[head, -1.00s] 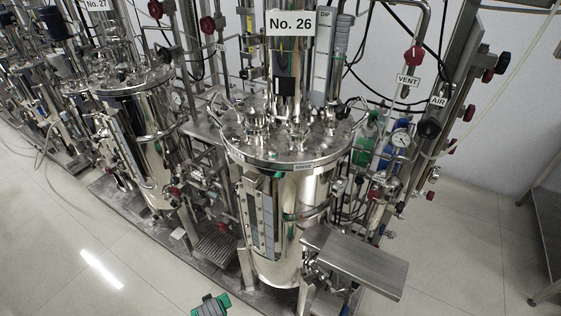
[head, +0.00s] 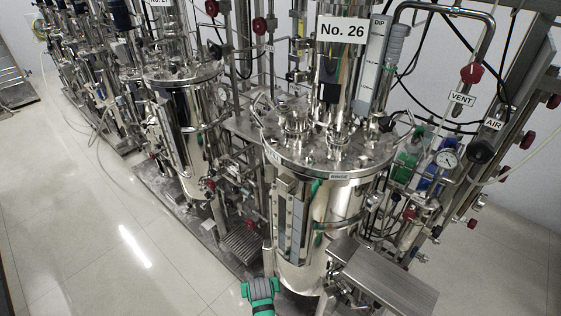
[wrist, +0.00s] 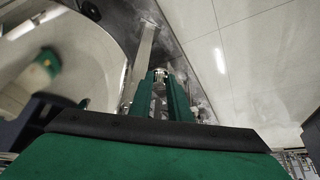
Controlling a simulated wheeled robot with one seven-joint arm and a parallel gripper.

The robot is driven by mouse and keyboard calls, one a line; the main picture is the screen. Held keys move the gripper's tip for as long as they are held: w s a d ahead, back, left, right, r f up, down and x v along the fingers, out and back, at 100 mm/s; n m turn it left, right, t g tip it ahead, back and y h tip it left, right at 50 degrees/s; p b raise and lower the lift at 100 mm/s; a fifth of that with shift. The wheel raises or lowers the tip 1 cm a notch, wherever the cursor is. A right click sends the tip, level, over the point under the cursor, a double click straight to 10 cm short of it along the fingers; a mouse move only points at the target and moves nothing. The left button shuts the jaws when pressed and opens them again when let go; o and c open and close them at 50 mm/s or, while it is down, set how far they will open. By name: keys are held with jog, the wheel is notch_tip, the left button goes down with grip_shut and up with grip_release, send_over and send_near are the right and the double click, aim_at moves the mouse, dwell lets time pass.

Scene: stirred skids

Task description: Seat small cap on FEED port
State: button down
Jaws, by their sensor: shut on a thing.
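My gripper (head: 260,291), with green parts, shows at the bottom of the head view, in front of and below the No. 26 vessel (head: 325,210). In the wrist view its two green fingers (wrist: 161,84) are shut on a small shiny metal piece, apparently the small cap (wrist: 160,73). The cap is too small to make out in the head view. The vessel's round steel lid (head: 330,162) carries several metal ports and fittings. I cannot read a FEED label, so I cannot tell which port it is. The gripper is apart from the lid.
A steel side shelf (head: 385,280) juts out at the vessel's front right. The VENT (head: 462,98) and AIR (head: 493,124) lines with red and black knobs stand at right. Another vessel (head: 190,125) is to the left. The floor (head: 90,230) at left is clear.

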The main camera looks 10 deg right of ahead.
jog(key=shift+w+r, duration=0.8)
jog(key=shift+w, duration=0.15)
jog(key=shift+w+r, duration=0.25)
jog(key=shift+a, duration=0.4)
